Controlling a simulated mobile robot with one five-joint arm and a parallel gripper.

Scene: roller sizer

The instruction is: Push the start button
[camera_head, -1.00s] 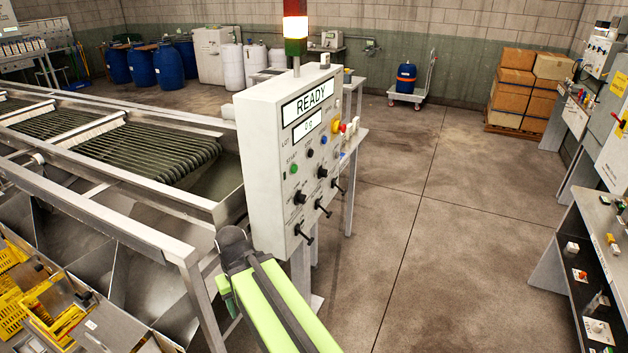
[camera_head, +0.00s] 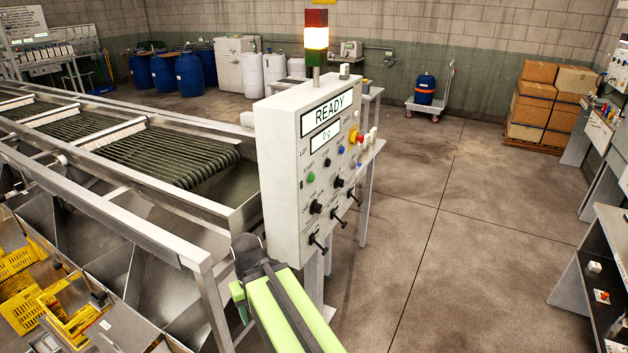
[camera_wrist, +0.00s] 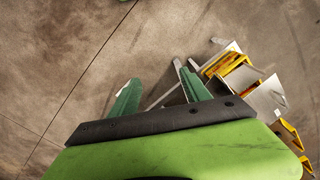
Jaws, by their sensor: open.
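The grey control box (camera_head: 300,170) stands on a post at the end of the roller sizer (camera_head: 170,150). Its upper display reads READY and the lower one reads 0 g. The green start button (camera_head: 311,177) sits on its front face, below the START label. The wrist view does not show the button.
A blue button, a red button (camera_head: 353,136) with yellow, black knobs and levers share the panel. Steel chutes and yellow crates (camera_head: 20,285) lie at the left. Open floor (camera_head: 460,220) is at the right, before a bench (camera_head: 600,270).

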